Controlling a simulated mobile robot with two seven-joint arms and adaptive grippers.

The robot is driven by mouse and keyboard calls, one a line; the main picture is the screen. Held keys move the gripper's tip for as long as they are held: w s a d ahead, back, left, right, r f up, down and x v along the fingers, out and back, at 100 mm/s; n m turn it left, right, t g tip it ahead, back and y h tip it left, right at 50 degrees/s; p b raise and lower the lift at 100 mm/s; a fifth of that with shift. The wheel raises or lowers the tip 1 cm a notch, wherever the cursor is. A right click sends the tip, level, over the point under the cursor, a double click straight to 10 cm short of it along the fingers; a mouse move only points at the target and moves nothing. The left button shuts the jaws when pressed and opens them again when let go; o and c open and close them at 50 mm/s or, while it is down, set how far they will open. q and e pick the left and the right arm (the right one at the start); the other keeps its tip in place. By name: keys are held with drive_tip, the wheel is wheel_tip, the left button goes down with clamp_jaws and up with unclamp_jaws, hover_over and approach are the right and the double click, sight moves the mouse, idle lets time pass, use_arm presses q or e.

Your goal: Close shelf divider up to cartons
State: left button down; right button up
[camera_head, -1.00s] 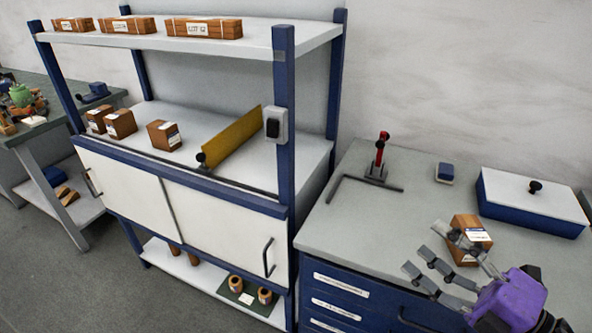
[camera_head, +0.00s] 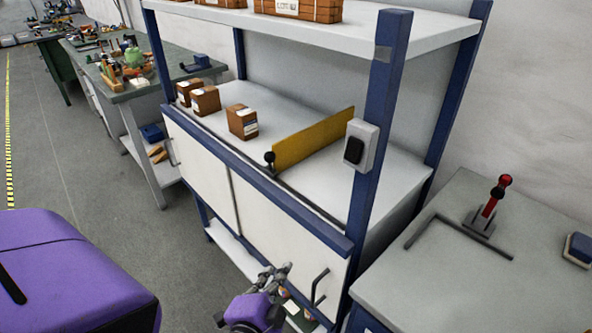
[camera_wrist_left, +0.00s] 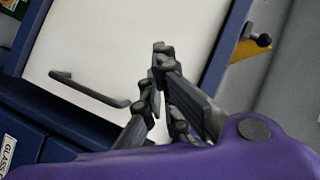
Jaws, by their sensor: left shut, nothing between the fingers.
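The shelf divider (camera_head: 313,138) is an upright yellow panel on the middle shelf, with a black knob (camera_head: 269,157) at its front end. Three brown cartons stand left of it: the nearest carton (camera_head: 242,122), a middle carton (camera_head: 205,100) and a far-left carton (camera_head: 187,88). A gap of bare shelf lies between the nearest carton and the divider. My left gripper (camera_head: 280,268) is shut and empty, in front of the cabinet doors and below the knob. In the left wrist view its fingers (camera_wrist_left: 160,55) are together; the knob (camera_wrist_left: 262,40) shows at upper right. My right gripper is out of view.
A blue post (camera_head: 380,120) with a grey box (camera_head: 362,146) stands right of the divider. White sliding doors (camera_head: 285,235) with a handle (camera_head: 319,286) are below. A counter (camera_head: 450,290) with a red-handled tool (camera_head: 493,200) is at right.

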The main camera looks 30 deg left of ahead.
use_arm(q)
drive_tip(key=w+a+r+m+t+y, duration=0.1)
drive_tip(key=w+r+m+t, duration=0.1)
drive_tip(key=w+r+m, duration=0.3)
drive_tip(key=a+r+m+t+y, duration=0.1)
drive_tip(key=r+m+t+y, duration=0.1)
drive_tip(key=r, duration=0.6)
drive_tip(key=p+x, duration=0.3)
drive_tip(key=x, duration=0.7)
drive_tip(key=shift+w+d, duration=0.1)
drive_tip(key=shift+w, duration=0.2)
drive_tip(key=a, duration=0.1)
drive_tip(key=w+a, duration=0.1)
drive_tip(key=a+p, duration=0.1)
drive_tip(key=shift+w+a, duration=0.25)
drive_tip(key=shift+a, duration=0.05)
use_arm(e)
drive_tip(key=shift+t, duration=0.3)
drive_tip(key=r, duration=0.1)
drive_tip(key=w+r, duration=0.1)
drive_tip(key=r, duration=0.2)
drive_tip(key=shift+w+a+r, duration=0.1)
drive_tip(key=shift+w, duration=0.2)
